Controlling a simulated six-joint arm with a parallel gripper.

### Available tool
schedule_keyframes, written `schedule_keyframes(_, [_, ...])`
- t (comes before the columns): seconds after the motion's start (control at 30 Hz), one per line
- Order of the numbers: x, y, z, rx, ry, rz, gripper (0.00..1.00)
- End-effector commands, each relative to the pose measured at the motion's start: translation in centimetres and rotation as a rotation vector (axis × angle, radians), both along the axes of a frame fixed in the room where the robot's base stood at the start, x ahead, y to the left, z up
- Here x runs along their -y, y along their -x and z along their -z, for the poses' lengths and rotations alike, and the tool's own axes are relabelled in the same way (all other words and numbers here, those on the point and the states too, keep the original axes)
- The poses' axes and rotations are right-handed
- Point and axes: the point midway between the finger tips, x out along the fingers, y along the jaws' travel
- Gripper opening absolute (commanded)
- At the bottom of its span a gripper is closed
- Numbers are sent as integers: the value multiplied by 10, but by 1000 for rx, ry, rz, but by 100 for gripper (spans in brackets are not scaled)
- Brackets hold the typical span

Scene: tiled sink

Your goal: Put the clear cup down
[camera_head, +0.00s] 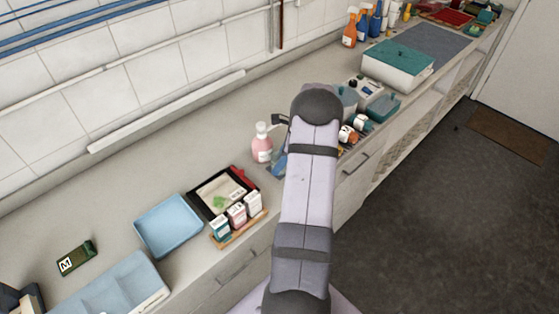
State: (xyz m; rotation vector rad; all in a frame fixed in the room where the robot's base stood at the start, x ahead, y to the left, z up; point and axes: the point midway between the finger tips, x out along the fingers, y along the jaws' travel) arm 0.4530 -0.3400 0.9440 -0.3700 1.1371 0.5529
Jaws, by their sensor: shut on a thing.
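My own arm (306,190) rises through the middle of the picture and reaches over the counter. My gripper is hidden behind it, so its fingers and anything between them do not show. A small dark part of my arm's end (281,119) sticks out to the left of the arm. I cannot make out the clear cup anywhere in view.
A pink bottle (262,145) stands just left of my arm. A black tray (222,190), small boxes (237,215) and a blue tray (168,224) lie front left. A white box with teal lid (398,65) stands right. The counter behind the bottle (215,125) is clear.

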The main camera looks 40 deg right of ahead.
Motion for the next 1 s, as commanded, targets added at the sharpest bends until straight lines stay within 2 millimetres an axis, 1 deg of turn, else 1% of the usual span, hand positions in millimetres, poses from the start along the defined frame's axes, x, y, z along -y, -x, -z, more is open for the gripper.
schedule_keyframes(0.03, [0,0,2,0,0,0,18])
schedule_keyframes(0.07, [0,0,2,0,0,0,49])
schedule_keyframes(0.1, [0,0,2,0,0,0,59])
schedule_keyframes(0.13, [0,0,2,0,0,0,63])
schedule_keyframes(0.43, [0,0,1,-1,-1,0,63])
schedule_keyframes(0.63, [3,2,-8,1,2,0,63])
schedule_keyframes(0.77, [7,8,-23,3,4,2,63])
schedule_keyframes(1.0, [17,21,-63,4,3,2,63])
